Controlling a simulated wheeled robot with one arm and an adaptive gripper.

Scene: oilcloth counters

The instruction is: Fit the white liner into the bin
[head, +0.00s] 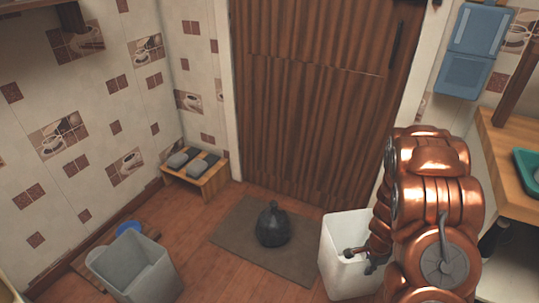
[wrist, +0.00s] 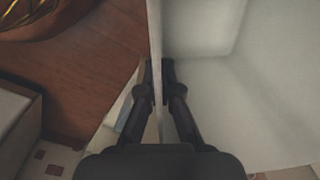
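The white liner (head: 345,262) is an open, box-like white container at the lower right of the head view, upright beside the mat. My gripper (head: 360,254) is at its rim. In the wrist view, one finger is on each side of the white liner's wall (wrist: 205,75), and the fingertips (wrist: 158,68) close on that wall. The liner's right side is hidden behind my copper arm in the head view. The grey bin (head: 153,280) stands open at the lower left, apart from the liner; its inside is partly visible.
A tied black bag (head: 272,226) sits on a dark mat (head: 235,230) between the two containers. A low wooden bench (head: 211,183) with grey slippers stands by the wall. A blue round object (head: 128,228) is behind the grey bin. A wooden counter (head: 505,165) is at right.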

